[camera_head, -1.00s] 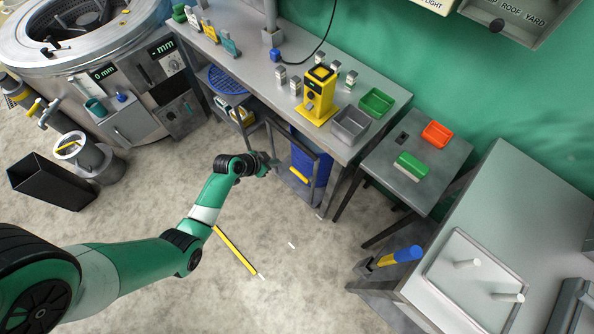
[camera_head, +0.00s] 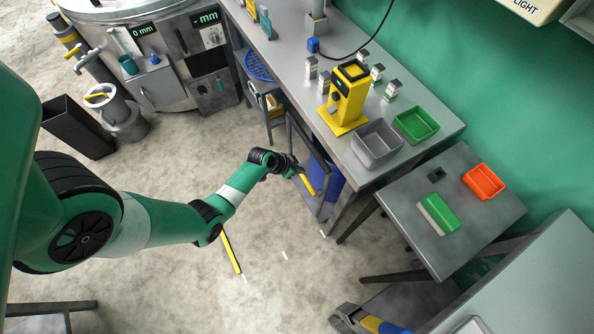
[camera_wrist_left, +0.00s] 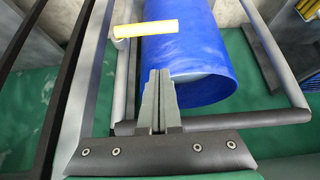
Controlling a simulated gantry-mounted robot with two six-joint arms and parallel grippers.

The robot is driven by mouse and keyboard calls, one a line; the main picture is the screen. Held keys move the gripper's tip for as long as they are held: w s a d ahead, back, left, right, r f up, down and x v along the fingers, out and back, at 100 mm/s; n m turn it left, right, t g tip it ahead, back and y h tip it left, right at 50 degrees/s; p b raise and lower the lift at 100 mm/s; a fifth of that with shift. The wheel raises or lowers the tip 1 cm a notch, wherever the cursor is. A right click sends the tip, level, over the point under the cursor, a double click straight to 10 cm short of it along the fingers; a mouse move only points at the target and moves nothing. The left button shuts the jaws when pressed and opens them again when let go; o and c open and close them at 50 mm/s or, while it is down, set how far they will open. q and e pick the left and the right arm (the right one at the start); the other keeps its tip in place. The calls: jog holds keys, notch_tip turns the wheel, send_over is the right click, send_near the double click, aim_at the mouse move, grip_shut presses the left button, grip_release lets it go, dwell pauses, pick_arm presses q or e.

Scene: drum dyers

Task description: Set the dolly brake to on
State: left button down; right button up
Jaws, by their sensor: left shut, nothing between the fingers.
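The dolly (camera_head: 292,128) is a dark grey tubular frame by the workbench, with a blue drum (camera_head: 329,179) in it. A yellow bar (camera_head: 307,185), perhaps the brake lever, is on its near lower side. In the left wrist view the yellow bar (camera_wrist_left: 145,29) lies across a grey tube, in front of the blue drum (camera_wrist_left: 185,45). My left gripper (camera_head: 297,171) is close to the yellow bar. In the wrist view its fingers (camera_wrist_left: 157,78) are together and empty, a little below the bar in the picture and apart from it. Brake markings cannot be read.
The workbench (camera_head: 300,90) overhangs the dolly's far side. A side table (camera_head: 455,250) with a green-and-white block (camera_head: 438,213) and an orange tray (camera_head: 484,182) stands to the right. A yellow strip (camera_head: 231,253) lies on the open floor in front.

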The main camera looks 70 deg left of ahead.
pick_arm(q)
jog(key=b, duration=0.4)
send_over(304, 177)
jog(key=d, duration=0.1)
jog(key=f, duration=0.5)
jog(key=shift+w+d+f, duration=0.1)
jog(key=shift+w+f, duration=0.1)
jog(key=shift+f, duration=0.15)
jog(key=shift+s+f+b, duration=0.15)
jog(key=shift+f+b, duration=0.05)
jog(key=shift+f, duration=0.3)
jog(key=shift+s+f+b, duration=0.15)
jog(key=shift+f+b, duration=0.05)
jog(key=shift+f, duration=0.3)
jog(key=shift+s+d+f, duration=0.1)
jog(key=shift+s+f, duration=0.1)
jog(key=shift+f, duration=0.15)
pick_arm(e)
notch_tip(304, 177, down, 7)
pick_arm(q)
jog(key=shift+w, duration=0.1)
pick_arm(e)
jog(key=shift+r, duration=0.1)
jog(key=shift+s+d+h, duration=0.1)
jog(key=shift+d+h, duration=0.05)
jog(key=shift+h, duration=0.15)
